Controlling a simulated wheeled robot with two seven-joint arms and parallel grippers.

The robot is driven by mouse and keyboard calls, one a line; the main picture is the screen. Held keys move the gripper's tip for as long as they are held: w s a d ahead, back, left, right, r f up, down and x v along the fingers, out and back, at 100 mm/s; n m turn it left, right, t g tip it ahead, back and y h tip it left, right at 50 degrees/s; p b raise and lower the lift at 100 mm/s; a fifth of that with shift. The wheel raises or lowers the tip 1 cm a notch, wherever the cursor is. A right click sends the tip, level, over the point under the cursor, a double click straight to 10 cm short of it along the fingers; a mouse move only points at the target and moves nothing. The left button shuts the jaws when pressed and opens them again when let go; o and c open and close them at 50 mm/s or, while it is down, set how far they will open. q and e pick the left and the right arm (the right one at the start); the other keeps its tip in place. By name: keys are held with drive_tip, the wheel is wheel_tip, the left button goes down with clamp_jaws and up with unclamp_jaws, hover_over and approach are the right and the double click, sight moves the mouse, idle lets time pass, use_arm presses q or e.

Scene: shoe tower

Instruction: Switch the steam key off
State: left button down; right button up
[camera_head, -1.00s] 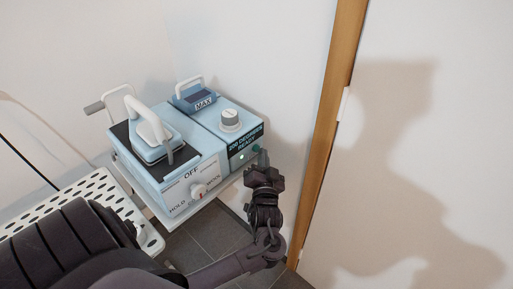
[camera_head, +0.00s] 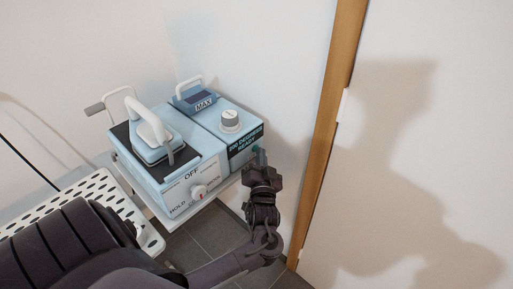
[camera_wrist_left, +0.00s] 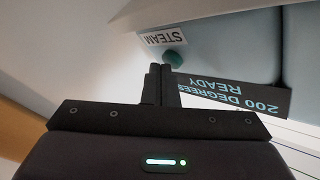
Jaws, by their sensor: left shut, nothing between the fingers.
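The steam key (camera_wrist_left: 173,58) is a small teal knob below a white STEAM label (camera_wrist_left: 163,36) in the left wrist view. In the head view the key (camera_head: 261,156) shows partly, beside the fingertips at the front right of the blue station (camera_head: 214,117). My left gripper (camera_wrist_left: 160,85) is shut and empty, with its fingertips right at the key. I cannot tell whether they touch it. A dark panel (camera_wrist_left: 235,95) reading 200 DEGREES READY sits beside the key, and it also shows in the head view (camera_head: 244,140). My right gripper is not in view.
A blue press with a white handle (camera_head: 148,120) stands left of the station, with a white knob (camera_head: 199,191) marked OFF and HOLD. A grey dial (camera_head: 230,119) is on top of the station. A perforated white board (camera_head: 90,190) lies at left. A wooden door frame (camera_head: 325,140) rises at right.

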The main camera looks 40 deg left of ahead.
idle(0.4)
use_arm(q)
drive_tip(key=shift+s+d, duration=0.1)
drive_tip(key=shift+d, duration=0.25)
drive_tip(key=d+p, duration=0.1)
drive_tip(key=d, duration=0.5)
drive_tip(key=shift+s, duration=0.2)
idle(0.5)
